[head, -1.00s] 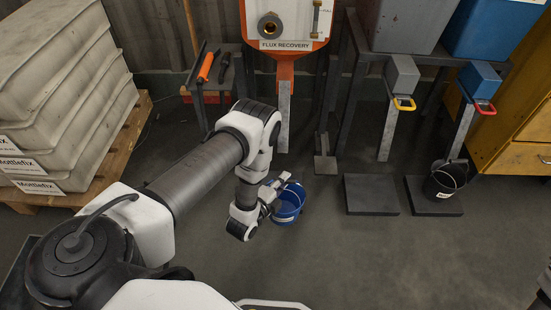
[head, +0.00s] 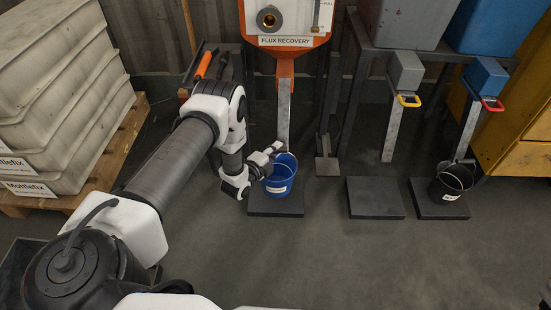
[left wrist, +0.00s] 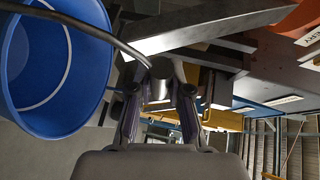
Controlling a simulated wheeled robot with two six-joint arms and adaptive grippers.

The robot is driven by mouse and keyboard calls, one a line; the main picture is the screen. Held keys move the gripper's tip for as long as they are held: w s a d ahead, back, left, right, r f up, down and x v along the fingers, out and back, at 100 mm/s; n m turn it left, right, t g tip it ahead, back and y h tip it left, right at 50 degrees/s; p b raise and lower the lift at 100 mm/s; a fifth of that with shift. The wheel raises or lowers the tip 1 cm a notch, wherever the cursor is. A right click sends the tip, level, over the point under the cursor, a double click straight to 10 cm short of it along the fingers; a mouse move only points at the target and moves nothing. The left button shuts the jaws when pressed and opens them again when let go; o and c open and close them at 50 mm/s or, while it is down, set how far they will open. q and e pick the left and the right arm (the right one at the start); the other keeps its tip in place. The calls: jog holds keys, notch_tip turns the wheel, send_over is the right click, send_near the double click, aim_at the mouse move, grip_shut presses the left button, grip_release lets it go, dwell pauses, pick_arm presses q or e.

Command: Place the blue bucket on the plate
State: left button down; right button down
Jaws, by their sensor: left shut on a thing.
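The blue bucket (head: 281,175) hangs or stands over a dark square plate (head: 275,210) below the orange hopper in the head view. It looks upright; I cannot tell whether its base touches the plate. My left gripper (head: 269,154) is at the bucket's upper left, shut on its handle. In the left wrist view, the fingers (left wrist: 160,92) close around the dark handle, and the bucket (left wrist: 50,70) fills the left side. The plate's far part is hidden behind the bucket. My right gripper is not in view.
An orange hopper labelled "FLUX RECOVERY" (head: 285,45) with a metal chute (head: 283,110) stands behind the bucket. An empty plate (head: 375,198) lies to the right, then another plate (head: 440,211) with a black bucket (head: 450,183). Stacked bins (head: 55,100) stand left. Front floor is clear.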

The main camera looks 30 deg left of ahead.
pick_arm(q)
jog(key=shift+f+b, duration=1.15)
jog(key=shift+f, duration=0.55)
jog(key=shift+f, duration=0.25)
jog(key=c, duration=1.1)
grip_release()
